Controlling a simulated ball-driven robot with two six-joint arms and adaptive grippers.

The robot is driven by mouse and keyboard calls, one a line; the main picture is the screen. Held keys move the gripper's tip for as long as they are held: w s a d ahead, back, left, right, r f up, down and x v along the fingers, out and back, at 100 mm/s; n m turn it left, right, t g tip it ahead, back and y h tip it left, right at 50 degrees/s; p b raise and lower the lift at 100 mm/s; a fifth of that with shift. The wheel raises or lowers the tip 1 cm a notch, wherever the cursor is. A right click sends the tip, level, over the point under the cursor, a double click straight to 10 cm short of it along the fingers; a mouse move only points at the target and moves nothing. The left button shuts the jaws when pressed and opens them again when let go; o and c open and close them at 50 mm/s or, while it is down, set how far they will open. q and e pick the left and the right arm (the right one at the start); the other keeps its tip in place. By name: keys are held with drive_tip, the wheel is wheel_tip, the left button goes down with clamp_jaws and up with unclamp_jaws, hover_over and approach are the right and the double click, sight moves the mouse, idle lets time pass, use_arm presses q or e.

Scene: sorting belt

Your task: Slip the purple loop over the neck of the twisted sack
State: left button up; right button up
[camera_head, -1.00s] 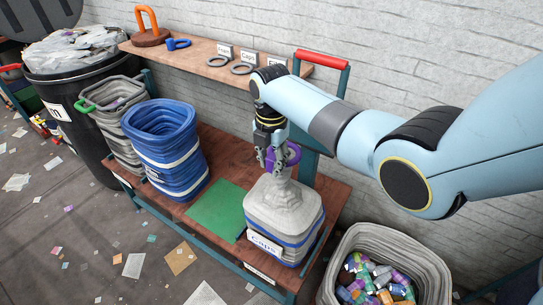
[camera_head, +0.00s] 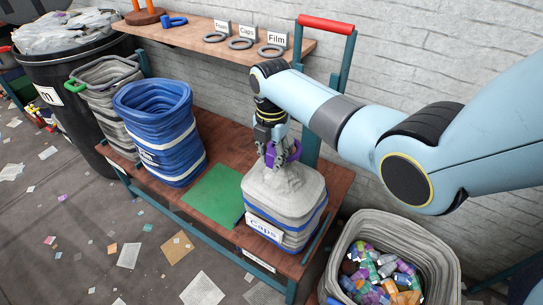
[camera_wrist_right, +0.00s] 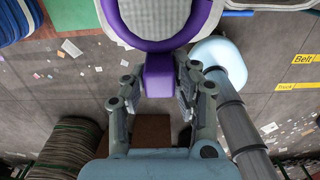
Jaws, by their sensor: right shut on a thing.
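The twisted sack (camera_head: 284,206) is grey with blue bands and a "Caps" label, standing on the wooden cart. Its gathered top narrows up to the purple loop (camera_head: 293,152). My right gripper (camera_head: 275,160) is shut on the loop's tab from above. In the right wrist view the purple loop (camera_wrist_right: 198,22) has its tab between the fingers (camera_wrist_right: 158,78), and pale sack cloth shows inside the ring. The loop is low at the sack's top. The neck's tip is hidden by loop and fingers, so I cannot tell whether the loop is fully around it. My left gripper is out of view.
A green mat (camera_head: 214,198) lies left of the sack. A blue "Film" sack (camera_head: 160,140) stands beyond it. The shelf (camera_head: 190,35) holds grey rings. A red-topped handle (camera_head: 326,24) rises behind.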

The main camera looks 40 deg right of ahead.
sight(271, 167)
drive_tip(key=shift+f+b, duration=1.4)
drive_tip(key=shift+f, duration=0.85)
drive_tip(key=o, duration=1)
wheel_tip(271, 167, up, 12)
